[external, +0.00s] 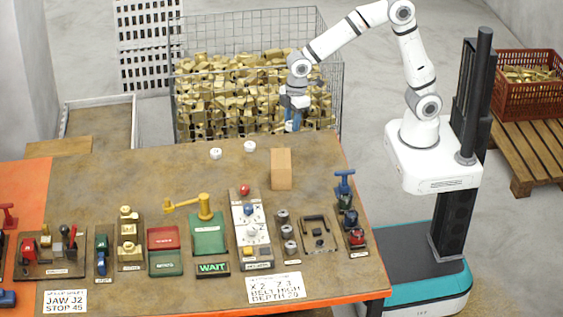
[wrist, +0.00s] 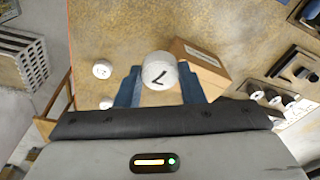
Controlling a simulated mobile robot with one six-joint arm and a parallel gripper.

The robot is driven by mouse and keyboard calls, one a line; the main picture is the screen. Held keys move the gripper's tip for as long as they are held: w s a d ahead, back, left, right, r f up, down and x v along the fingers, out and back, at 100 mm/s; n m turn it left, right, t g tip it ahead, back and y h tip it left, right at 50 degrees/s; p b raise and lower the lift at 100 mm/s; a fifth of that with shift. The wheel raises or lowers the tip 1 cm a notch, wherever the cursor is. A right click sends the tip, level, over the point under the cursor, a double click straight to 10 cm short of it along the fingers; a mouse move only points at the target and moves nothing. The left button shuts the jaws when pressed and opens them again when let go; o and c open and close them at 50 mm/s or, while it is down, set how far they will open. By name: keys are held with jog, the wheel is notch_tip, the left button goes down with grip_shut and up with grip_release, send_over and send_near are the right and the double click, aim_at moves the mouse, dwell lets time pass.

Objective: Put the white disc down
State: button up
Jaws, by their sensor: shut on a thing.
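In the wrist view, the white disc (wrist: 160,74) is marked with a dark 7 and sits between the two blue fingers of my gripper (wrist: 160,88). The gripper is shut on it. In the external view, my gripper (external: 293,122) points down above the back edge of the brown table (external: 130,185); the disc in it is too small to make out there. Two other white discs (external: 215,153) (external: 250,146) lie on the table to the left of my gripper. They also show at the left of the wrist view (wrist: 102,69).
A tan block (external: 281,168) stands on the table near my gripper. A wire cage of brass pieces (external: 255,95) is behind the table. Levers, a green pad (external: 208,236), a WAIT sign (external: 212,268) and several fixtures fill the front. The table's back left is clear.

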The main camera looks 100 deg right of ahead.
notch_tip(320, 180, up, 5)
send_over(280, 158)
jog(key=shift+s+f+p, duration=0.2)
jog(key=shift+f+p, duration=0.75)
jog(key=shift+f, duration=4)
jog(key=o, duration=1)
jog(key=shift+r, duration=0.1)
notch_tip(280, 158, up, 12)
jog(key=s, duration=0.1)
jog(key=shift+s+d+m+t+h+b, duration=0.25)
jog(key=shift+s+d+m, duration=0.5)
jog(key=shift+s+d, duration=2.75)
jog(key=shift+s+d+m+t+y+b, duration=0.1)
jog(key=shift+s+d+m+t, duration=0.6)
jog(key=shift+s, duration=5.05)
jog(key=shift+s+d+m+g+h+b, duration=0.15)
jog(key=shift+s+d+m, duration=0.7)
jog(key=shift+s+d, duration=2.9)
